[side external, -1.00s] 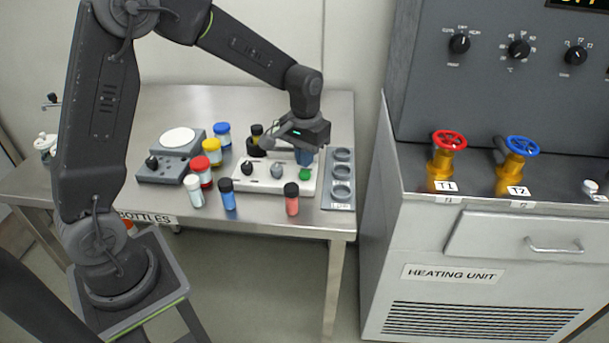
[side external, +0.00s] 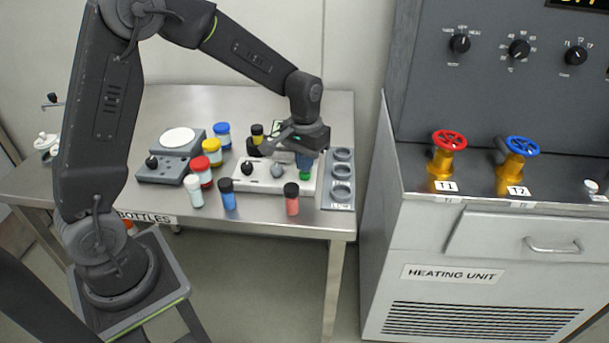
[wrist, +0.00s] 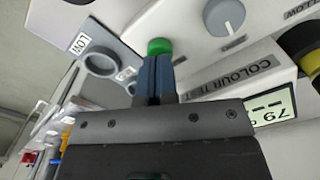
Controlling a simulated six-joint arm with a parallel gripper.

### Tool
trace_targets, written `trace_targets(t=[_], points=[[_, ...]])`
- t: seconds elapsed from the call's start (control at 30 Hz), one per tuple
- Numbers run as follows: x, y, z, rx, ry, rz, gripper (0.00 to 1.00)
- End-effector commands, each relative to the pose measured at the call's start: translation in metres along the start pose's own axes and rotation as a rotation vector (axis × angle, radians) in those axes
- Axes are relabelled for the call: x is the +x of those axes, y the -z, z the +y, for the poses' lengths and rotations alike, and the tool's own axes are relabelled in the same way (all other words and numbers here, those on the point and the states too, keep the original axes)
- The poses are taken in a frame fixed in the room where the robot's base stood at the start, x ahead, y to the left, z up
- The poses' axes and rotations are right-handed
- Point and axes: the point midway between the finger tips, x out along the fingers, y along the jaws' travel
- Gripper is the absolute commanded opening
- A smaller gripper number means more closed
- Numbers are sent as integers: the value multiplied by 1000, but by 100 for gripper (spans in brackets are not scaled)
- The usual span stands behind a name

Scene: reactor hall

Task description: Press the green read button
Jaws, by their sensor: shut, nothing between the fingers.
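The green read button (wrist: 159,46) sits on the white colour test unit (wrist: 200,60), just beyond my fingertips in the wrist view. My gripper (wrist: 154,60) is shut and empty, with its blue fingers together at the button's near edge. Whether they touch it I cannot tell. In the side view, my gripper (side external: 305,170) points down at the right end of the white unit (side external: 262,185). Its fingers mostly cover the green button there.
A grey rack (side external: 339,203) with round holes stands right of the unit. A red-filled bottle (side external: 292,200) and a blue-filled bottle (side external: 228,196) stand in front. A yellow-banded bottle (side external: 257,132) stands behind.

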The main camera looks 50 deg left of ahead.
Motion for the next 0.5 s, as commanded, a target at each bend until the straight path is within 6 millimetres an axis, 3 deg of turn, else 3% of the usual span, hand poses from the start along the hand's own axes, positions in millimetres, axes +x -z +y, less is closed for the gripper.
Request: trace_targets(t=[0.5], points=[[16,-1,0,0,0,-2,0]])
